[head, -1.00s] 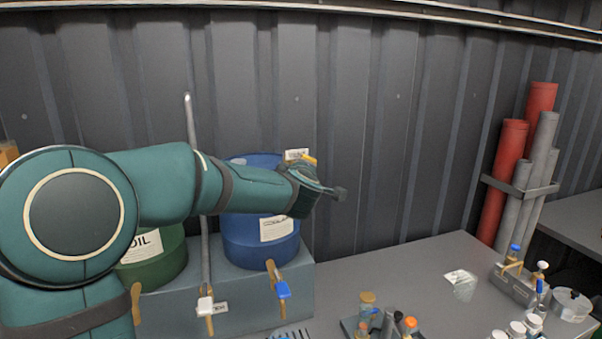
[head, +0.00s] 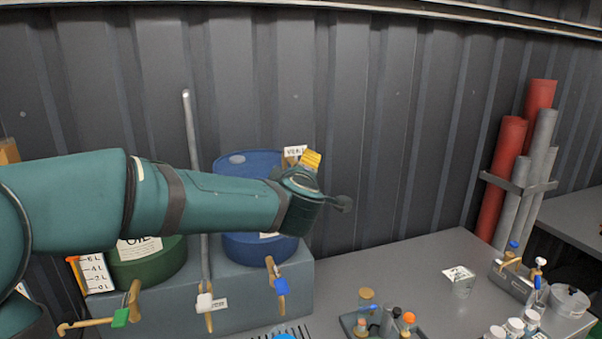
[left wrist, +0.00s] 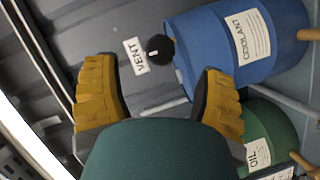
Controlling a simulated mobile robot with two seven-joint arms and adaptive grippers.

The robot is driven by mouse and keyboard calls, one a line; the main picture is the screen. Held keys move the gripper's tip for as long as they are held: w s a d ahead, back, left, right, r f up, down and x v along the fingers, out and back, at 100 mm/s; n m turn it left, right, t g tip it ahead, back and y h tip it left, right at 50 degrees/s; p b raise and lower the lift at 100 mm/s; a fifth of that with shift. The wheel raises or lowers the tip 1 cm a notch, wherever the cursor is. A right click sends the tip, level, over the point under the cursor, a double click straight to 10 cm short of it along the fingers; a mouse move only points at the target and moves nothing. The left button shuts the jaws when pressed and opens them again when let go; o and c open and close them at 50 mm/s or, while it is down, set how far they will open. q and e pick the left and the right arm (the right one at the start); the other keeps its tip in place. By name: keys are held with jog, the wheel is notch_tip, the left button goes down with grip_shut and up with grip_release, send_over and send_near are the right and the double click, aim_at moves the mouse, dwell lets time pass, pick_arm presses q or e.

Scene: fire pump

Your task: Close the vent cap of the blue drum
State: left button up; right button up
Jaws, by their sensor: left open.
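The blue drum (head: 250,160) stands on the grey bench block, partly hidden by my left arm. In the left wrist view it (left wrist: 205,60) carries a COOLANT label. The black round vent cap (left wrist: 160,47) is at the drum's top end, beside a white VENT tag (left wrist: 135,57). In the head view the tag (head: 293,151) shows behind my gripper, but I cannot make out the cap. My left gripper (head: 311,160) is open at the drum's upper right. In the wrist view its yellow fingers (left wrist: 158,75) are apart, with the cap beyond the gap, not between the pads. My right gripper is not seen.
A green OIL drum (head: 150,262) stands left of the blue one. A thin grey pipe (head: 192,150) rises between them. Taps with blue (head: 281,286) and white (head: 204,303) handles stick out in front. The corrugated wall (head: 380,120) is close behind.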

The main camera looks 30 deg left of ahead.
pick_arm(q)
jog(key=v, duration=0.3)
jog(key=shift+s+d, duration=0.2)
jog(key=shift+s, duration=0.05)
dwell(0.4)
